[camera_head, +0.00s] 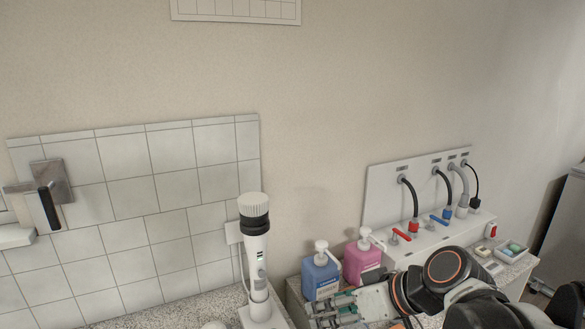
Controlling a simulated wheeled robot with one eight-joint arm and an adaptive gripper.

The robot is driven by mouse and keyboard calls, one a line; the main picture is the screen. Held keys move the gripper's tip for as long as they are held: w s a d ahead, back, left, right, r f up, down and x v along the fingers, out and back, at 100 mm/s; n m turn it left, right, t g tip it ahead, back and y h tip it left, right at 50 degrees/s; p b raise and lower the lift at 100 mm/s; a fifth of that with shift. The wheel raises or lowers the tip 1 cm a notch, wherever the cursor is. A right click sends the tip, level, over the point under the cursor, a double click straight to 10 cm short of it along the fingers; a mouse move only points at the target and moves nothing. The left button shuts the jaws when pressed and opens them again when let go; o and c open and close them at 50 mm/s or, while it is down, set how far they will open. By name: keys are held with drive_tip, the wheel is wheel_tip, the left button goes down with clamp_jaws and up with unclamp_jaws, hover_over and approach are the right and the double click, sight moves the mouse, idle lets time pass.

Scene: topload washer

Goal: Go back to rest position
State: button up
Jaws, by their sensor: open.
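My gripper (334,312) is at the bottom of the view, right of centre, in front of the blue and pink pump bottles. It is open, and I see nothing held between its fingers. My dark arm reaches in from the lower right and covers part of the counter. The washer itself cannot be made out in this view.
A blue pump bottle (320,276) and a pink pump bottle (362,262) stand close behind my gripper. A white brush-topped device (257,262) stands upright to the left. A hose panel (420,190) with red and blue valves and a small tray (512,251) are at right.

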drive_tip(key=s+d+m+t+h, duration=0.1)
drive_tip(key=s+d+m+h, duration=0.5)
drive_tip(key=s+d, duration=0.3)
drive_tip(key=d+h, duration=0.1)
drive_tip(key=d, duration=0.2)
drive_tip(key=shift+h, duration=0.3)
drive_tip(key=shift+f, duration=0.15)
idle(0.9)
